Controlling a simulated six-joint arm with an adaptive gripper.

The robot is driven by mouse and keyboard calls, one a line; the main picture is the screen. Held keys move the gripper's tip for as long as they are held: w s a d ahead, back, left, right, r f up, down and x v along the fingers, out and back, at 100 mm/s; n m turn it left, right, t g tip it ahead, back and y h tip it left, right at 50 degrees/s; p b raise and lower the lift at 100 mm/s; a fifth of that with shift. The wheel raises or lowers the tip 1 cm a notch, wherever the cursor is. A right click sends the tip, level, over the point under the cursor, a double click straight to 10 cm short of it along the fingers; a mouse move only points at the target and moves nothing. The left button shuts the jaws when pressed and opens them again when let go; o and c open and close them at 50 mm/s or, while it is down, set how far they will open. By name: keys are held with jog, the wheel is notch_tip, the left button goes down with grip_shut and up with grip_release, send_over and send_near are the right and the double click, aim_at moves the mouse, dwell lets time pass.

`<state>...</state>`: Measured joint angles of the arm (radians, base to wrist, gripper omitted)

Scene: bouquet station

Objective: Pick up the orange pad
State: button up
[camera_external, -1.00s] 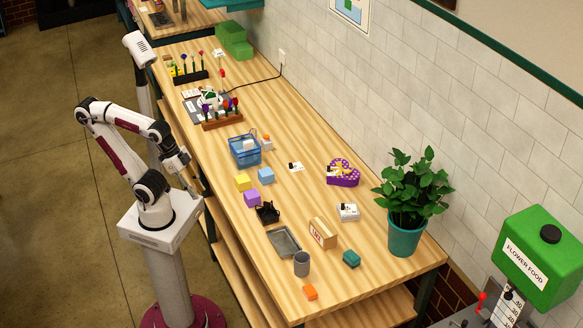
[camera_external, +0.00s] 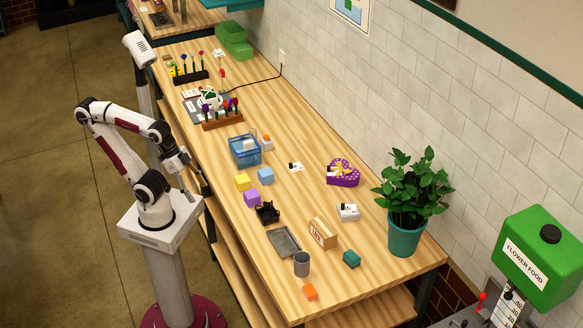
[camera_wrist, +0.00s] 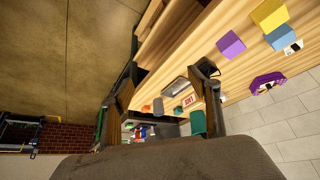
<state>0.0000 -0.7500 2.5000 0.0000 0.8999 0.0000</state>
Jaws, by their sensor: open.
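The orange pad (camera_external: 310,292) is a small orange block lying at the near end of the wooden table, just below the grey cup. In the wrist view a small orange patch (camera_wrist: 146,108) shows between the fingers, beside the grey cup. My gripper (camera_external: 192,175) is beside the table's left edge in the external view, far from the pad. In the wrist view my gripper (camera_wrist: 160,110) has its two fingers spread wide with nothing held between them.
Near the pad are a grey cup (camera_external: 301,264), a metal tray (camera_external: 284,241), a teal block (camera_external: 351,259) and a tan box (camera_external: 323,233). A potted plant (camera_external: 404,225) stands at the right. Purple, yellow and blue blocks and a blue basket (camera_external: 243,151) sit farther back.

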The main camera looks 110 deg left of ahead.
jog(key=shift+w+r, duration=0.1)
jog(key=shift+w, duration=0.05)
notch_tip(320, 180, up, 12)
jog(key=f+n+t+h, duration=0.1)
jog(key=n+t+h, duration=0.1)
jog(key=t, duration=0.7)
send_over(292, 303)
jog(key=s+a, duration=0.1)
jog(key=a, duration=0.3)
jog(key=w+d+f+n+t+y, duration=0.1)
jog(key=w+d+f+n+y, duration=0.1)
jog(key=w+f+y, duration=0.3)
jog(key=w+d+f+n+y, duration=0.2)
jog(key=w+f, duration=0.1)
jog(key=f, duration=0.4)
jog(key=s+f+n+g+y, duration=0.1)
jog(key=s+f+y, duration=0.1)
jog(key=f, duration=0.3)
jog(key=s+f+n+g+y, duration=0.1)
jog(key=s+f+y, duration=0.1)
jog(key=f, duration=0.4)
jog(key=s+f+y, duration=0.2)
jog(key=s+f, duration=0.1)
jog(key=f, duration=0.2)
jog(key=shift+a+f+n+g+y, duration=0.1)
jog(key=shift+f+n+g+y, duration=0.2)
jog(key=shift+n+g+y, duration=0.1)
jog(key=shift+s+f+y, duration=0.3)
jog(key=shift+s+f, duration=0.15)
jog(key=shift+f, duration=0.1)
